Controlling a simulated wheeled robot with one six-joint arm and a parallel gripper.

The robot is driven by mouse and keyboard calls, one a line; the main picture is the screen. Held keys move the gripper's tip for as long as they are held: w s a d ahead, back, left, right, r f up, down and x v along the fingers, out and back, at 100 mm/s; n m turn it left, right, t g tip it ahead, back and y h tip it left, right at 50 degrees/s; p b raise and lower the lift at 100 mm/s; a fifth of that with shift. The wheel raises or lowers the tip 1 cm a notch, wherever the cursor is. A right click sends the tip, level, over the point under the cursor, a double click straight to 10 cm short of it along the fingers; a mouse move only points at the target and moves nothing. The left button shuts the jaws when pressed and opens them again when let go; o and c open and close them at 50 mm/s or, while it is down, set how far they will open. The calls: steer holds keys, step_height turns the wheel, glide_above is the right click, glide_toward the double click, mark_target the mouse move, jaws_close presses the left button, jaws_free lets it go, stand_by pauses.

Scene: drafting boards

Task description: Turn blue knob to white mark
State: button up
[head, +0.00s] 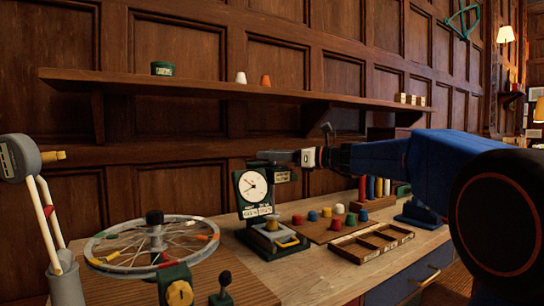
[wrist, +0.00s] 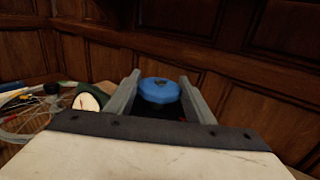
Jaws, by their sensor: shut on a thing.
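The blue knob (wrist: 159,91) is round and sits between the two grey fingers of my gripper (wrist: 160,78) in the wrist view. The fingers are shut on its sides. A small dark spot shows on the knob; I cannot make out a white mark. In the head view my gripper (head: 270,155) is level, just above and behind the dial instrument (head: 253,189). The knob is not distinguishable there. A dark labelled part (head: 282,177) hangs just below the fingers. The dial's white face also shows at the lower left of the wrist view (wrist: 87,102).
A spoked wheel (head: 117,258) stands left of the instrument. Coloured pegs on a board (head: 312,231) and an open wooden tray (head: 348,250) lie to its right. A wall shelf (head: 190,85) runs above my gripper. A lamp-like grey arm (head: 45,210) stands far left.

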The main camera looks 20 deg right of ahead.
steer(key=n+g+y, duration=0.2)
steer(key=g, duration=0.2)
steer(key=n+g+y, duration=0.1)
steer(key=n+g, duration=0.2)
steer(key=shift+w+n+g+y, duration=0.1)
steer(key=shift+n+g+y, duration=0.2)
steer(key=shift+g+y, duration=0.1)
steer(key=shift+n+g, duration=1.9)
steer(key=shift+g, duration=1.4)
steer(key=o, duration=1.1)
steer(key=shift+c, duration=0.2)
steer(key=shift+d, duration=0.1)
